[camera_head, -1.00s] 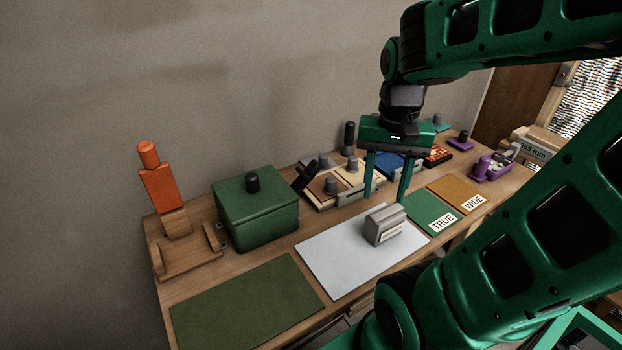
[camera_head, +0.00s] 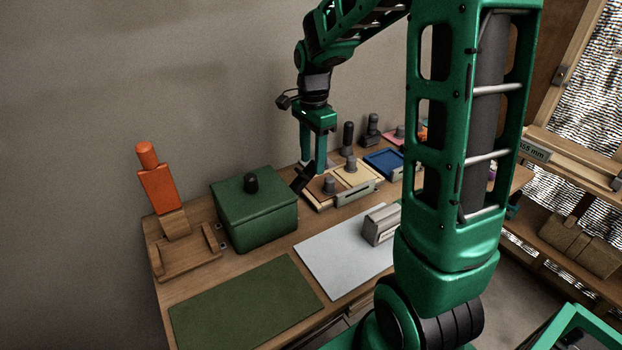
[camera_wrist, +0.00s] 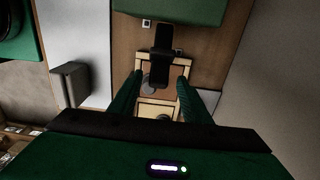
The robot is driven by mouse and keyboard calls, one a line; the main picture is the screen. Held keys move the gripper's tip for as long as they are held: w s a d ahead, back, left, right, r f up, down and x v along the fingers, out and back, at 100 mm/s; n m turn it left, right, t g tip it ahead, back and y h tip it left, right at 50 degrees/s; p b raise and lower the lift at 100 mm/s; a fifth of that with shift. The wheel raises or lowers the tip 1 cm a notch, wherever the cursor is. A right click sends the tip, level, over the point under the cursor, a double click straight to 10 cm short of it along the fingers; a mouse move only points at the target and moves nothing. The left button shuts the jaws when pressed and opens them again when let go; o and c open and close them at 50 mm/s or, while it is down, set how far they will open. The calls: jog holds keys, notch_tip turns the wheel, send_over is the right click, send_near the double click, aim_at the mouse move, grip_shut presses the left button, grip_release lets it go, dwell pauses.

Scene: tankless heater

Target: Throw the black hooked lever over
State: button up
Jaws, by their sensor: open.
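The black hooked lever (camera_head: 302,179) leans up from a low wooden frame just right of the green box. In the wrist view the lever (camera_wrist: 160,62) lies between and just beyond my two fingertips, roughly centred. My gripper (camera_head: 313,165) is open, pointing down above the lever's base area; it also shows in the wrist view (camera_wrist: 160,84). No grip on the lever shows. In the head view the fingers partly overlap the lever, so I cannot tell whether they touch it. The wooden frame (camera_wrist: 183,66) shows under the fingers.
The green lidded box (camera_head: 255,215) stands close left of the lever. An orange upright handle (camera_head: 158,180) is at the far left. A grey block (camera_head: 380,224) rests on the white sheet (camera_head: 330,258). Knobbed trays and a black post (camera_head: 348,138) stand right of the lever.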

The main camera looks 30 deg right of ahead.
notch_tip(320, 180, down, 7)
jog(key=shift+f, duration=0.1)
dwell(0.4)
grip_shut()
jog(key=shift+d, duration=0.2)
